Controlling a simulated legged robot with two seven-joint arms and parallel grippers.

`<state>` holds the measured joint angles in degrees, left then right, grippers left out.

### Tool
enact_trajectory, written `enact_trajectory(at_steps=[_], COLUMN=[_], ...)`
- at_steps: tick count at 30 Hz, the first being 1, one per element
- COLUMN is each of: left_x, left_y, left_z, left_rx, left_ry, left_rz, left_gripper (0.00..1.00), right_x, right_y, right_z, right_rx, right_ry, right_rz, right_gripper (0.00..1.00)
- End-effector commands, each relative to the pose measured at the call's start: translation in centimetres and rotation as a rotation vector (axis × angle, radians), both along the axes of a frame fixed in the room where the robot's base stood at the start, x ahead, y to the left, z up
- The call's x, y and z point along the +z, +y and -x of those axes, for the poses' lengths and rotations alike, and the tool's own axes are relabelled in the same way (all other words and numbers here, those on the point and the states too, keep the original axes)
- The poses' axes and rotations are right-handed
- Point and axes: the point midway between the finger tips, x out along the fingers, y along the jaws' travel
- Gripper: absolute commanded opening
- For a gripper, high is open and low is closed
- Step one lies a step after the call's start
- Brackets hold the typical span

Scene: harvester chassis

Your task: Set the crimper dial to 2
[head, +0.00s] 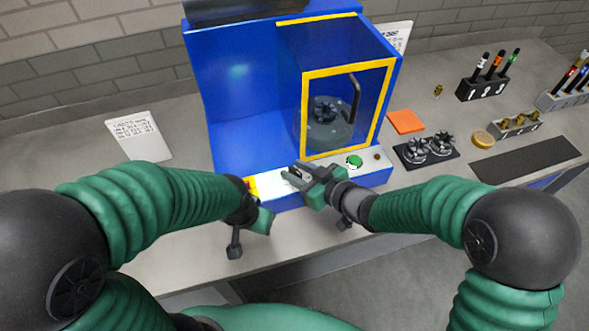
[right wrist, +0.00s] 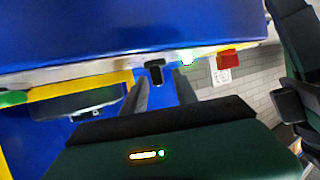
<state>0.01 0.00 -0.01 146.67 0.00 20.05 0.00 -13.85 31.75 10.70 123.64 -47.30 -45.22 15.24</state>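The crimper is a blue machine (head: 222,98) with a yellow-framed clear door and a pale front panel (head: 270,184). Its dial (right wrist: 155,70) is a small black knob on that panel, seen in the right wrist view. My right gripper (head: 291,175) is at the panel. In the right wrist view its two fingers (right wrist: 158,90) are apart, with the dial showing between their tips. I cannot tell whether they touch it. The dial's numbers and setting are not readable. My left gripper (head: 250,232) hangs low, left of the right gripper, in front of the bench edge; its opening is unclear.
The panel has a green button (head: 355,161) on the right and a red button (right wrist: 228,60) near its left end. An orange pad (head: 406,122), metal parts on a black plate (head: 410,160) and marker holders (head: 482,88) lie right. A paper sign (head: 139,136) stands left.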

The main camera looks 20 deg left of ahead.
Motion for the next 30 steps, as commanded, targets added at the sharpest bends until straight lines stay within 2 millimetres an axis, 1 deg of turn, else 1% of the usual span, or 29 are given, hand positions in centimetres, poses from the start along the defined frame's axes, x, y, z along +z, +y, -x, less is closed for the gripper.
enact_trajectory(at_steps=[3,11,18,19,27,29,30], left_x=[0.0,0.0,0.0,0.0,0.1,0.7,1.4], left_y=[0.0,0.0,0.0,0.0,0.0,0.0,0.0], left_z=[0.0,0.0,0.0,0.0,0.0,0.0,0.0], left_rx=[0.0,0.0,0.0,0.0,0.0,0.0,0.0], left_ry=[0.0,0.0,0.0,0.0,0.0,0.0,0.0], left_rz=[0.0,0.0,0.0,0.0,0.0,0.0,0.0], left_gripper=[0.0,0.0,0.0,0.0,0.0,0.0,0.0], right_x=[-0.4,-0.5,-0.5,-0.5,-0.4,-0.1,0.1], right_y=[0.8,0.8,0.8,0.8,0.9,0.8,0.8], right_z=[-0.4,-0.6,-0.6,-0.6,-0.7,-0.8,-0.9], right_rx=[0.0,-0.001,-0.001,-0.001,0.001,0.013,0.03], right_ry=[0.001,0.001,0.0,0.0,0.0,0.0,0.0], right_rz=[0.002,0.001,0.001,0.001,0.0,0.0,0.0], right_gripper=[0.35,0.35,0.03,0.0,0.0,0.0,0.0])
